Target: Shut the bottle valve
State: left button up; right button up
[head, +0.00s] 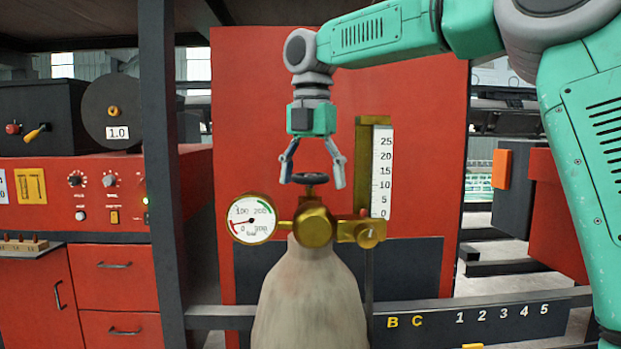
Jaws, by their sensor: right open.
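A grey gas bottle (310,300) stands upright in the middle of the head view. On its top sits a brass valve body (315,227) with a dark round handwheel (310,179) above it. A round pressure gauge (251,219) is on the valve's left, and a brass flow meter with a white scale (381,170) is on its right. My right gripper (313,183) points straight down over the valve. Its fingers are open, one on each side of the handwheel; I cannot tell if they touch it. My left gripper is not in view.
A dark upright post (160,150) stands left of the bottle. A red panel (250,110) is behind it. A red cabinet with knobs and drawers (110,285) is at the left. A dark rail (480,318) with letters and numbers crosses at the lower right.

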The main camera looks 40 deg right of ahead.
jog(key=c, duration=1.2)
